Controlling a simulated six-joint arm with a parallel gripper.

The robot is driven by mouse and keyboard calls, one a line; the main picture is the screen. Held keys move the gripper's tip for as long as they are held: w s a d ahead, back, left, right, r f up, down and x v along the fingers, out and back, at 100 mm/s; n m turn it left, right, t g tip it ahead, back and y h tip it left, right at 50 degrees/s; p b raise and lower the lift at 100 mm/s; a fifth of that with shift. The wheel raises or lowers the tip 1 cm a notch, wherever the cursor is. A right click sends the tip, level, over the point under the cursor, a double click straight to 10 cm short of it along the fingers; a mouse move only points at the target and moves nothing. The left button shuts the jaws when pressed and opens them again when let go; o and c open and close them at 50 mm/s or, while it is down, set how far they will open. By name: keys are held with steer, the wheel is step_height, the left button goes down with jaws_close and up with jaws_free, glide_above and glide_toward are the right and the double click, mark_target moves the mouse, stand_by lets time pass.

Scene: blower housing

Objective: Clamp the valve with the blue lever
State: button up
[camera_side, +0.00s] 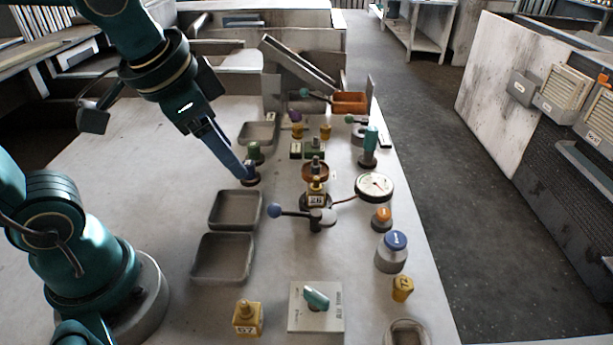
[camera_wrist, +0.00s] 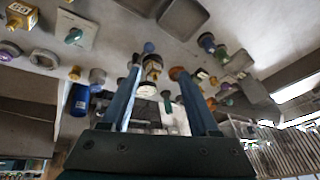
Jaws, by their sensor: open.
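The blue lever's ball knob (camera_side: 274,210) sticks out to the left of its grey clamp body (camera_side: 318,222) in the side view. The valve (camera_side: 316,198), yellow with a "26" label, stands just behind the clamp body. My gripper (camera_side: 244,176) is open and empty, with blue fingers pointing down to the right, left of and behind the knob. Its two fingers also show apart in the wrist view (camera_wrist: 158,70). Whether the valve is seated against the clamp cannot be told.
Two grey trays (camera_side: 237,192) lie left of the lever. A dark-based peg (camera_side: 252,181) stands at my fingertips, with a green-topped one (camera_side: 254,150) behind it. A gauge (camera_side: 374,186) and blue-capped jar (camera_side: 392,250) stand right. Bare bench lies between lever and front plate (camera_side: 334,319).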

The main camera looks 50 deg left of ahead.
mark_target(276, 206)
steer(key=w+f+m+g, duration=0.1)
steer(key=w+f, duration=0.1)
steer(key=w+d+f+m+g, duration=0.1)
steer(key=w+f, duration=0.1)
steer(key=w+d+f+m+g+y, duration=0.1)
steer(key=w+f, duration=0.1)
steer(key=f, duration=0.1)
steer(key=shift+d+f, duration=0.1)
steer(key=shift+s+f+m+g, duration=0.2)
steer(key=shift+f+m+g, duration=0.1)
steer(key=shift+f, duration=0.4)
steer(key=shift+w+a+f, duration=0.1)
steer(key=shift+a+f, duration=0.05)
steer(key=shift+f, duration=1)
steer(key=shift+w+a+f, duration=0.1)
steer(key=shift+a+f, duration=0.05)
steer(key=shift+f, duration=1)
jaws_close()
